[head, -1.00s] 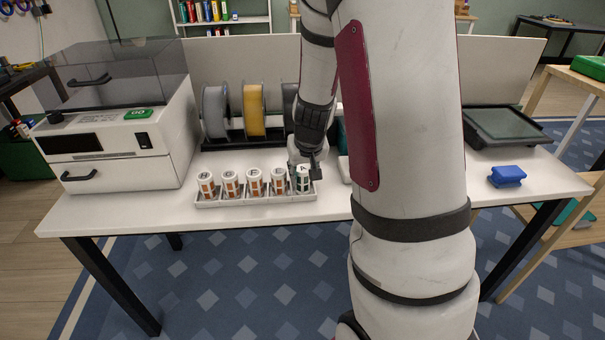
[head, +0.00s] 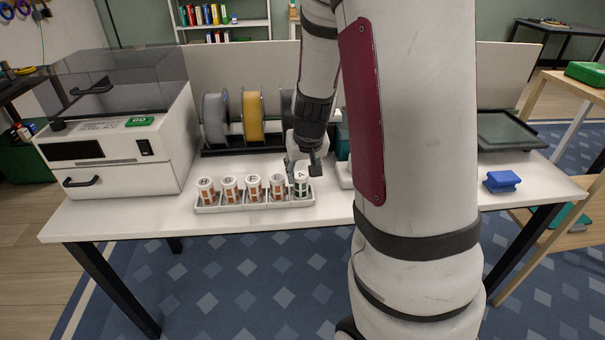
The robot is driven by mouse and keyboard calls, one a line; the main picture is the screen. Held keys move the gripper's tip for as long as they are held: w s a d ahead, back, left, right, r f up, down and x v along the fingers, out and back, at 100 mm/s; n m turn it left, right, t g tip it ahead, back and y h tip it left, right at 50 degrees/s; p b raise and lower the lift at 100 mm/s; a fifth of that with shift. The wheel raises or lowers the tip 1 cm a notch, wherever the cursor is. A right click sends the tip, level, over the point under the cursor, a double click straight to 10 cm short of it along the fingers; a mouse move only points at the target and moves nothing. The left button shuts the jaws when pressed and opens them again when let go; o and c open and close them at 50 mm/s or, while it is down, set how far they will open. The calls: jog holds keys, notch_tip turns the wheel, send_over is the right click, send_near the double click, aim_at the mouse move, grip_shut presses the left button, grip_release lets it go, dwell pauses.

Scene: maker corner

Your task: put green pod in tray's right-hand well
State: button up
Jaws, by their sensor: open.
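The tray (head: 235,208) is a pale, long holder near the table's front edge, with several pods in a row. The green pod (head: 301,187), white with green markings, stands upright in the right-hand well. The other pods, such as the one at the left end (head: 206,190), have orange-brown markings. My gripper (head: 302,171) is open, just above and behind the green pod, with its fingers apart near the pod's top. Whether a finger touches the pod cannot be told.
A white machine with a clear lid (head: 120,130) stands at the left. A spool rack with a yellow spool (head: 250,117) is behind the tray. A blue block (head: 502,181) lies at the right. White table (head: 130,212) is clear in front of the machine.

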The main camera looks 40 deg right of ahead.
jog(key=s+a+r+n+y+p, duration=0.1)
jog(key=s+a+r, duration=0.35)
jog(key=r, duration=0.25)
jog(key=s+a+r+n+y+p, duration=0.1)
jog(key=s+a+r+p, duration=0.15)
jog(key=a+r, duration=0.35)
jog(key=s+a+r+n, duration=0.1)
jog(key=s+a+r, duration=0.1)
jog(key=s, duration=0.4)
jog(key=s+a+r+n+g, duration=0.1)
jog(key=s+a, duration=0.4)
jog(key=s, duration=0.2)
jog(key=s+a+r+n+g, duration=0.1)
jog(key=s+a+r, duration=0.1)
jog(key=s, duration=0.5)
jog(key=shift+s+a+r+b, duration=0.2)
jog(key=shift+a+r+b, duration=0.15)
jog(key=shift+a, duration=0.4)
notch_tip(320, 180, up, 10)
jog(key=t+p, duration=0.2)
jog(key=p, duration=0.6)
jog(key=shift+p, duration=0.3)
